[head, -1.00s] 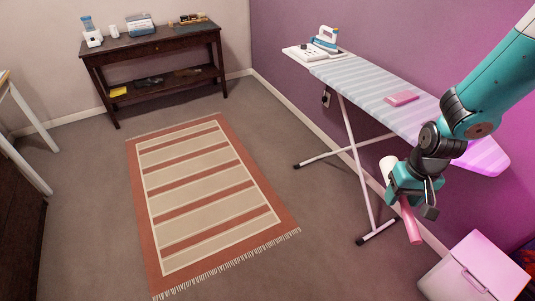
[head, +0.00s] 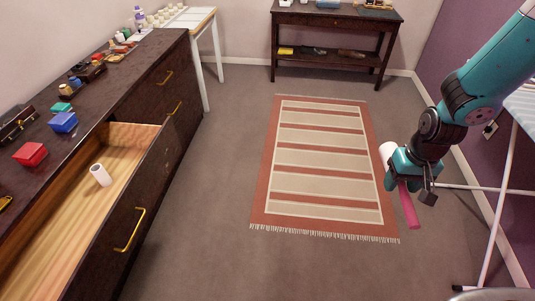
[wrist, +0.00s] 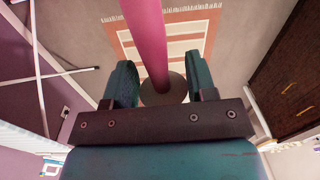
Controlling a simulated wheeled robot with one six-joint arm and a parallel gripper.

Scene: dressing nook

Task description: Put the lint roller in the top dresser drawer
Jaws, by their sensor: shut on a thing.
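The lint roller has a pink handle (head: 408,205) and a white roll (head: 387,153). My gripper (head: 406,177) is shut on it and holds it in the air at the right of the head view. In the wrist view the pink handle (wrist: 147,40) sticks out from between the two teal fingers (wrist: 155,85). The dark dresser (head: 176,62) stands at the left. Its top drawer (head: 62,222) is pulled open, with a pale wooden inside. A small white cylinder (head: 100,175) lies in it. My gripper is well to the right of the drawer.
Several small things, among them a red box (head: 30,154) and a blue box (head: 63,122), stand on the dresser top. A striped rug (head: 325,160) lies on open floor between dresser and gripper. A dark console table (head: 335,20) stands at the back, a white-legged table (head: 199,20) beyond the dresser.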

